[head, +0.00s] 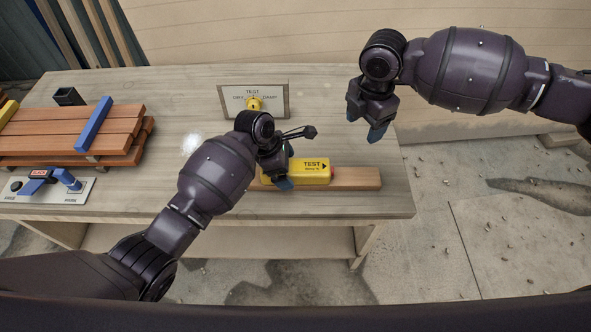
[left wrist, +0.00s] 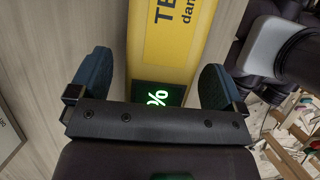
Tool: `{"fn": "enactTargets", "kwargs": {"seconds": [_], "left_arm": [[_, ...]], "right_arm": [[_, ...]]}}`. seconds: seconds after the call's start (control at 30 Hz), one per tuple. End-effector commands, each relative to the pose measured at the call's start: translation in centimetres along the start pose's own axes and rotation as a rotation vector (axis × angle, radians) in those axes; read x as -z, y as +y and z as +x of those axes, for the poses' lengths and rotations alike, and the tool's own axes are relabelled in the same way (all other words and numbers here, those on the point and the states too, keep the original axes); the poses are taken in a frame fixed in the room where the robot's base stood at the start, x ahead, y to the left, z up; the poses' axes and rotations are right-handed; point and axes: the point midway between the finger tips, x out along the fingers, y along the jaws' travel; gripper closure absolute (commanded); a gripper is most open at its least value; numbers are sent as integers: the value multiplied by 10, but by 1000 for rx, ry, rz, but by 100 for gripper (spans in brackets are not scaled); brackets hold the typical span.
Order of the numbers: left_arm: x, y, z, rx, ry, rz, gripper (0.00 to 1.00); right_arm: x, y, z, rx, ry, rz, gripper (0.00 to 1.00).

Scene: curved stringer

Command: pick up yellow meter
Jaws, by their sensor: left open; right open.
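The yellow meter (head: 310,171) lies on a wooden strip on the table, with "TEST" printed on its top and a red part at its right end. In the left wrist view the meter (left wrist: 178,40) runs between the fingers, with a dark display showing a green % sign near the palm. My left gripper (head: 283,170) is open over the meter's left part, one blue fingertip in front of it. In the left wrist view the gripper's fingers (left wrist: 160,85) stand apart on either side of the meter.
The wooden strip (head: 358,180) extends right past the meter. A framed sign with a yellow knob (head: 275,103) stands behind. Stacked brown planks (head: 70,140) with a blue bar (head: 94,124), a tool plate (head: 75,197) and a dark cup (head: 68,96) occupy the left.

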Motion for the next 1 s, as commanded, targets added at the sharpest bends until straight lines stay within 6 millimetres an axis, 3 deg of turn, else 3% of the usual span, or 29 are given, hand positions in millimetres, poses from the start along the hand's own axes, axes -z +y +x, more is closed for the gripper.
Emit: {"fn": "enactTargets", "kwargs": {"seconds": [0.1, 0.37, 0.8, 1.0], "left_arm": [[0, 0, 10, 0, 0, 0, 4], [0, 0, 12, -1, -1, 1, 4], [0, 0, 12, -1, 0, 1, 68], [-1, 1, 11, -2, -1, 1, 68]], "right_arm": [[0, 0, 0, 0, 0, 0, 36], [0, 0, 0, 0, 0, 0, 36], [0, 0, 0, 0, 0, 0, 36], [0, 0, 0, 0, 0, 0, 36]]}}
